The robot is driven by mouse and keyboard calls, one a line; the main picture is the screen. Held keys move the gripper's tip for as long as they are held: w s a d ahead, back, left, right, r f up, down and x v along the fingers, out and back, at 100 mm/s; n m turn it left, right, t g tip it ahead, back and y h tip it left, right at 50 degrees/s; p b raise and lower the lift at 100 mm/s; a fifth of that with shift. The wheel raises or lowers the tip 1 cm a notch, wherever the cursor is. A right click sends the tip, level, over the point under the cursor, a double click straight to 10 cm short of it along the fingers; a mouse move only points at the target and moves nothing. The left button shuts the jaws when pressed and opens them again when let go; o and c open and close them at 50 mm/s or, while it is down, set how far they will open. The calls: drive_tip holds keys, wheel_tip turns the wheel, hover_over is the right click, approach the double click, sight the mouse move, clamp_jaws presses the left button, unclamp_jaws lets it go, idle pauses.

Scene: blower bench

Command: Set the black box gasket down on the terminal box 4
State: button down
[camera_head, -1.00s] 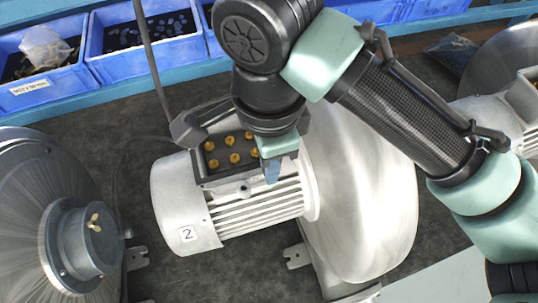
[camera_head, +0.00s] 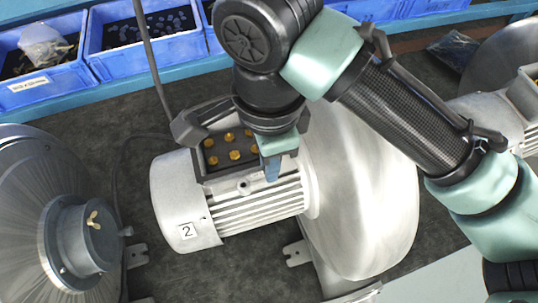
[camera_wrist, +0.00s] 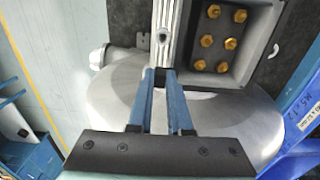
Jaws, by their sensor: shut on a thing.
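A motor marked 2 (camera_head: 187,231) has an open terminal box (camera_head: 238,183) on top, with several brass terminals (camera_head: 235,155). The box and terminals also show in the wrist view (camera_wrist: 206,40). My gripper (camera_head: 272,172) points down at the box's near right corner, beside the cooling fins. In the wrist view, its blue fingers (camera_wrist: 161,76) are close together with a small dark piece between the tips. I take this as part of the black box gasket (camera_wrist: 187,50), a dark frame around the box opening. Gasket and rim are hard to tell apart. I see no mark 4.
A pale blower housing (camera_head: 365,200) stands right of the motor. Another blower (camera_head: 85,240) is at the left, and one more motor (camera_head: 490,120) is at the right. Blue bins (camera_head: 140,35) line the back. A cable (camera_head: 150,60) runs down behind the box.

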drive_tip(key=shift+f+b, duration=0.4)
drive_tip(key=shift+f, duration=0.35)
idle(0.5)
drive_tip(key=c, duration=0.8)
unclamp_jaws()
drive_tip(key=shift+o, duration=0.2)
wheel_tip(320, 180, up, 13)
drive_tip(key=b, duration=0.1)
